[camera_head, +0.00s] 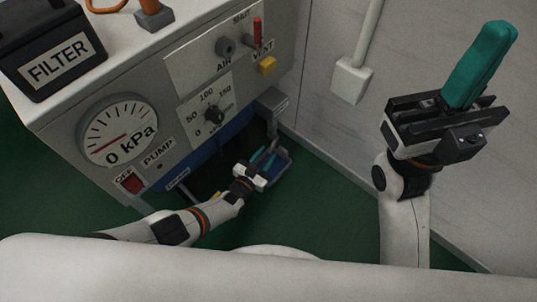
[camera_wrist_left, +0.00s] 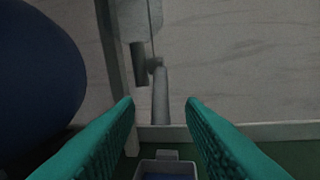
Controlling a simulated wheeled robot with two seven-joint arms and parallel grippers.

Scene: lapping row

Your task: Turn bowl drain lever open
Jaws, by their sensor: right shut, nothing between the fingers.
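In the left wrist view a grey rod-like lever (camera_wrist_left: 160,97) hangs down from a small fitting (camera_wrist_left: 155,64) on a pipe, and I take it to be the drain lever. It shows between the two teal fingertips of my left gripper (camera_wrist_left: 159,101), which stand apart on either side of it with no visible contact. In the head view my left gripper (camera_head: 264,162) is low beside the cabinet's open bay; I cannot make out the lever there. A dark blue rounded bowl (camera_wrist_left: 35,70) fills the wrist view's left side. My right gripper (camera_head: 494,32) is raised at the right, shut and empty.
A small blue-grey tray (camera_head: 283,167) lies below the left gripper, and also shows in the wrist view (camera_wrist_left: 165,165). The cabinet (camera_head: 62,125) carries a gauge (camera_head: 118,134), a red-handled vent lever (camera_head: 257,30) and a filter box (camera_head: 52,50). A pale wall (camera_head: 320,100) stands close behind.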

